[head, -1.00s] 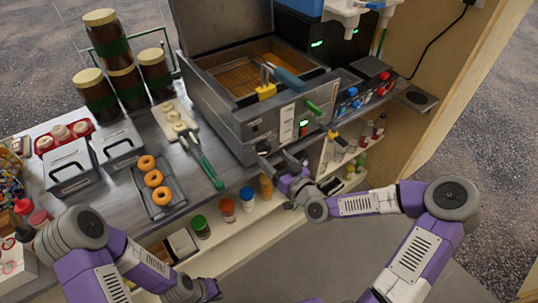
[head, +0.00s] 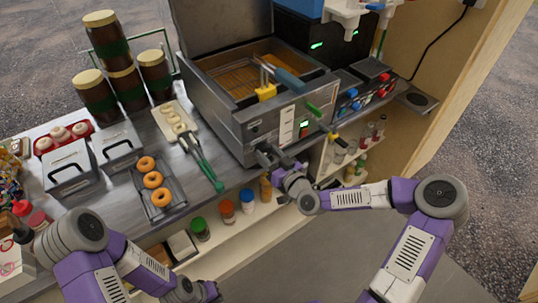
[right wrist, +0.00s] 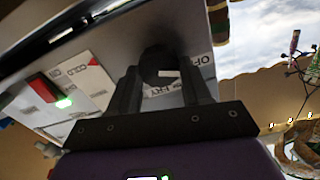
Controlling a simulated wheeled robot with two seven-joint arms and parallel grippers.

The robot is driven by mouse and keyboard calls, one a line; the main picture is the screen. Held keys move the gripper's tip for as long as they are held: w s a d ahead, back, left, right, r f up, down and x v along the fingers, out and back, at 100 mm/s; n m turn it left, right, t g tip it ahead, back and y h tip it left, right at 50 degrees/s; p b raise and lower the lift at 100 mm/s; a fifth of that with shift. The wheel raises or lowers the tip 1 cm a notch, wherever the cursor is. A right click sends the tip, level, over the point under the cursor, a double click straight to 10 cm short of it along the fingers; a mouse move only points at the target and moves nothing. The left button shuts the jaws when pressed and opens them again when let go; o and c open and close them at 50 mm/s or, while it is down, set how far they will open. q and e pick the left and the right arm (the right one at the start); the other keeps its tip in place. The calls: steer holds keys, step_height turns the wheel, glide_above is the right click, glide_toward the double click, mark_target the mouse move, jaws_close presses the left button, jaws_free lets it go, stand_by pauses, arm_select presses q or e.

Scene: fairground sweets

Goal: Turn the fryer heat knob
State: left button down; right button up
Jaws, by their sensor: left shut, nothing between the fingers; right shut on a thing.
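The fryer (head: 265,100) stands on the counter with its lid raised and a wire basket in the oil. Its dark round heat knob (right wrist: 160,66) shows in the right wrist view on the pale front panel, with a white mark on its face. My right gripper (right wrist: 162,85) is shut on the knob, one finger at each side. In the head view my right gripper (head: 267,154) is at the lower left of the fryer's front, where it largely hides the knob. My left gripper (head: 208,291) is at the bottom edge, shut and empty, away from the fryer.
A red switch with a green light (right wrist: 55,95) sits beside the knob. Jars stand on the shelf below. The floor in front is clear.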

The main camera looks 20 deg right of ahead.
steer(key=shift+m, duration=0.3)
steer(key=m, duration=0.3)
steer(key=shift+p, duration=0.35)
steer(key=m, duration=0.5)
steer(key=shift+d+f+p, duration=0.1)
steer(key=shift+p, duration=0.3)
steer(key=m+p, duration=0.1)
steer(key=m, duration=0.3)
steer(key=shift+m, duration=0.3)
steer(key=shift+f+m, duration=0.15)
steer(key=shift+m, duration=2.05)
steer(key=o, duration=1.1)
steer(key=shift+p, duration=0.3)
